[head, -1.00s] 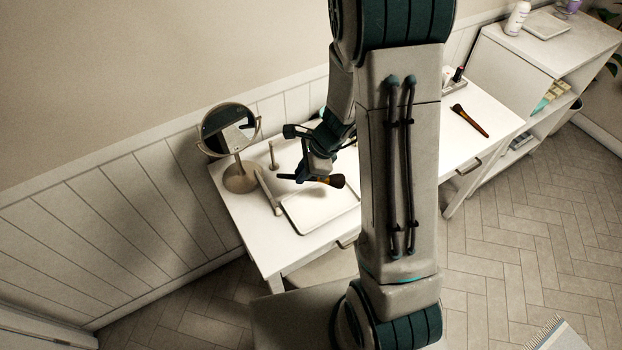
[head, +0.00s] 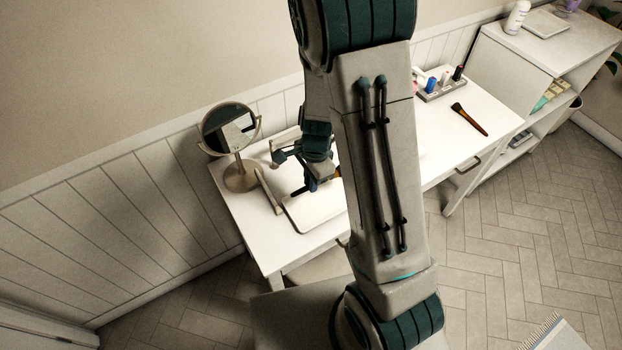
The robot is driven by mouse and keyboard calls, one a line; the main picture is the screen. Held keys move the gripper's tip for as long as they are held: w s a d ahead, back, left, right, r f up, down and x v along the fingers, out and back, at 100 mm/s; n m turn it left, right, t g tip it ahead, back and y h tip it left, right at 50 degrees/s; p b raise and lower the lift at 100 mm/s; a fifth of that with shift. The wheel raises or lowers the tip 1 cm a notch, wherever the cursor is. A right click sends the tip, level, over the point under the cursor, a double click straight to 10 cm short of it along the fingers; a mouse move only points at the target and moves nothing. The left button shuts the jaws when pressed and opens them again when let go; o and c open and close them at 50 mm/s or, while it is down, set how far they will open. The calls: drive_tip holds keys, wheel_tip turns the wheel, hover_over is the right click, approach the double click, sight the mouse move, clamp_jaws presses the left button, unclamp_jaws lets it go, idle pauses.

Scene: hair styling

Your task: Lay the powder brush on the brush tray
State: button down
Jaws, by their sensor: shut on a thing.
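My gripper (head: 312,183) is shut on a brush, taken to be the powder brush (head: 338,172), over the white tray on the table. The brush's yellowish part shows to the right of the fingers; my arm hides its far end. The brush tray (head: 303,222) is a shallow white tray with a raised rim, near the table's left front; my arm covers its right side. I cannot tell whether the brush touches the tray.
A round mirror (head: 240,178) stands on the table left of the tray. A second brush (head: 469,119) lies at the table's right, in front of a holder (head: 440,90) with several small items. A white shelf unit (head: 520,75) stands farther right.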

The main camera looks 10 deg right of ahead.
drive_tip(key=shift+r, duration=0.2)
wheel_tip(320, 180, down, 8)
drive_tip(key=b, duration=0.6)
idle(0.3)
drive_tip(key=c, duration=1.3)
unclamp_jaws()
drive_tip(key=shift+c, duration=0.2)
drive_tip(key=r, duration=0.9)
drive_tip(key=d+r+p, duration=0.1)
drive_tip(key=r, duration=0.3)
drive_tip(key=shift+w+d+r, duration=0.1)
drive_tip(key=shift+w+r, duration=0.05)
drive_tip(key=shift+r, duration=0.25)
